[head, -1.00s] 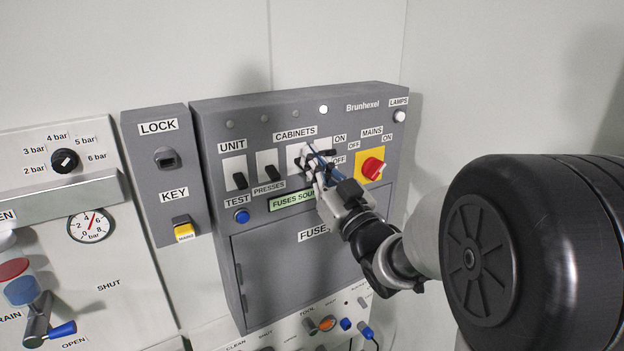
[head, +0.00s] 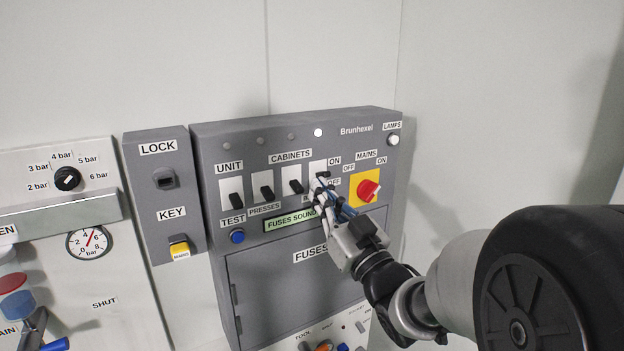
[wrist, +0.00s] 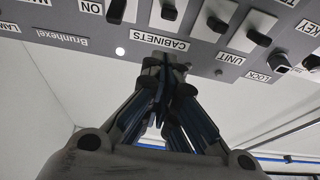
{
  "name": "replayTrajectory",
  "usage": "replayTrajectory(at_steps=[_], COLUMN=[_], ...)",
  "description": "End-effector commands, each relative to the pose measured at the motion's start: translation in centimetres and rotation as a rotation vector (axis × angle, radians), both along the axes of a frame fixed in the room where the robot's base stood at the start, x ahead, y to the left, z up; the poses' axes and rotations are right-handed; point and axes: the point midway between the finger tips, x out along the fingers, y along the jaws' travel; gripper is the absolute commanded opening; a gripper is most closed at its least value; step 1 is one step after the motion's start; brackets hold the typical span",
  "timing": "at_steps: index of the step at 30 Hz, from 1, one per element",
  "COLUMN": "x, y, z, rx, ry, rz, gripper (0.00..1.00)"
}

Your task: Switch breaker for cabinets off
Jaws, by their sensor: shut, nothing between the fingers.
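The cabinets breaker (head: 297,186) is the third black lever on the grey Brunhexel panel, under the CABINETS label (head: 290,157). Its lever points down, towards the OFF side, and the small lamp above it is dark. It also shows in the wrist view (wrist: 168,12), which is upside down. My gripper (head: 320,190) is shut and empty, just right of the cabinets lever and apart from it. It partly covers the fourth breaker (head: 318,168) and its lower label. The shut fingertips (wrist: 166,62) show in the wrist view near the CABINETS label.
The unit breaker (head: 238,198) and presses breaker (head: 266,193) also point down. Only the lamp (head: 318,132) above the fourth breaker is lit in that row. The red mains knob (head: 368,190) is close on the right. The green display (head: 290,220) reads "FUSES SOUND".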

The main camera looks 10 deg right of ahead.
Motion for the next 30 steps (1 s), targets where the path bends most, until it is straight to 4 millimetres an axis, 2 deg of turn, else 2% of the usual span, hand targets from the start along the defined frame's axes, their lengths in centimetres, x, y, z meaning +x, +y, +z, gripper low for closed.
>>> replayTrajectory(at_steps=[3,9,23,26,30], x=[-1.7,-3.1,-3.2,-2.8,-2.8], y=[-0.7,-1.1,-1.1,-1.3,-2.3], z=[-1.3,-2.2,-2.3,-2.7,-4.2], rx=[0.000,0.001,-0.010,-0.043,-0.107], ry=[0.000,-0.001,0.016,0.077,0.245], rz=[-0.004,-0.003,-0.016,-0.062,-0.176], gripper=[0.00,0.00,0.00,0.00,0.00])
